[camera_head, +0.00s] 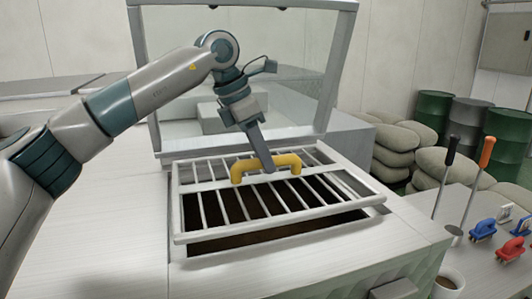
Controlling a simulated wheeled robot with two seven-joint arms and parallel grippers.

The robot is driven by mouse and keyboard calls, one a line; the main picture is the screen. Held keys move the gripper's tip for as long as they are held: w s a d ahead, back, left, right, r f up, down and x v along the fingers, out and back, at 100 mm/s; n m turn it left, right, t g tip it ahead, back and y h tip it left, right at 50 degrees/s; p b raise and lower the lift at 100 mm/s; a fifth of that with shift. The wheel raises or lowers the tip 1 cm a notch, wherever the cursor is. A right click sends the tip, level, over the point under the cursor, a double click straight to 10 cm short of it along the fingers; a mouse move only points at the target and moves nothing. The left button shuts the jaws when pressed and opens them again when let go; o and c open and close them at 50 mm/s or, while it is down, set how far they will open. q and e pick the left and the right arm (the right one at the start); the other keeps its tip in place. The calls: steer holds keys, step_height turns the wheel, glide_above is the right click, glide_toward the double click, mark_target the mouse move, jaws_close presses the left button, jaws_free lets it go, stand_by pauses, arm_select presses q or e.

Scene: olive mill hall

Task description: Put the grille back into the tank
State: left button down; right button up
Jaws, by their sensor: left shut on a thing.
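The grille (222,206) is a white barred frame with a yellow handle (285,160) at its middle. It is over the dark rectangular opening of the tank (410,240), slightly turned relative to that opening. Dark contents show between the bars and below the front bar. My left gripper (268,168) comes down from above and is shut on the yellow handle. The grille seems a little above the tank's rim, though I cannot tell whether any edge touches. My right gripper is not in view.
A raised clear lid (280,60) stands behind the opening. The tank top left of the opening is clear.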

mark_target(263, 176)
arm_select(q)
steer(key=shift+w+a+f, duration=0.15)
steer(key=shift+w+f, duration=0.15)
steer(key=shift+w, duration=0.1)
steer(key=shift+f+b, duration=1.25)
steer(key=shift+f, duration=0.4)
steer(key=c, duration=1.5)
jaws_free()
steer(key=shift+s+f, duration=0.1)
steer(key=shift+f, duration=0.05)
steer(key=shift+a+r+b, duration=0.25)
steer(key=shift+r+b, duration=0.05)
steer(key=shift+r, duration=0.35)
steer(key=shift+b+v, duration=1.5)
steer(key=shift+v, duration=6.65)
